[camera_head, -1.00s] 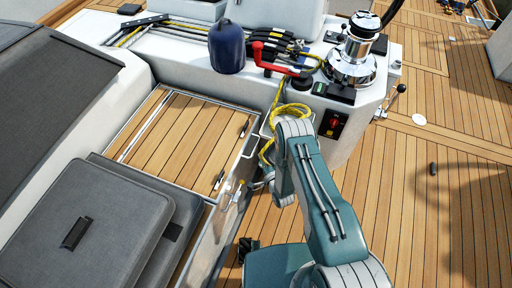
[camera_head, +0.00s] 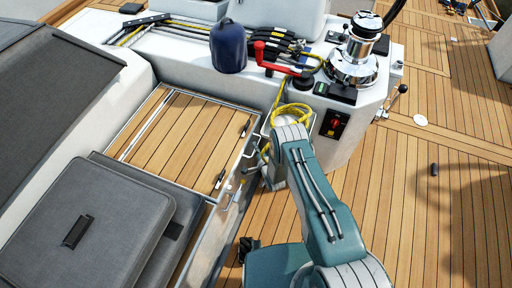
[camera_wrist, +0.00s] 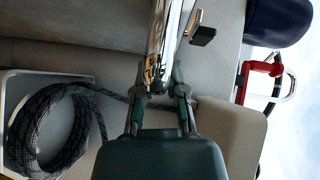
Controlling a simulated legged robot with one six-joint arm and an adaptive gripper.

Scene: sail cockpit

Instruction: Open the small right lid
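The small right lid (camera_head: 165,135) is a slatted teak panel in the bench, in the middle-left of the head view. It lies flat and closed, with small dark fittings (camera_head: 218,180) along its right side. My gripper (camera_head: 256,160) is partly hidden by my arm there, beside the lid's right edge. In the wrist view, my gripper (camera_wrist: 160,82) has its two fingers apart, on either side of a shiny metal strip (camera_wrist: 160,40). Whether they touch it is unclear. A small dark-ended metal fitting (camera_wrist: 202,34) is just right of the strip.
A blue rounded container (camera_head: 228,47) and red handle (camera_head: 280,58) sit behind the lid. A yellow rope (camera_head: 290,112) hangs at the console beside my arm. Grey cushions (camera_head: 85,225) lie in front. A dark rope coil (camera_wrist: 50,125) is left in the wrist view. The right deck is mostly clear.

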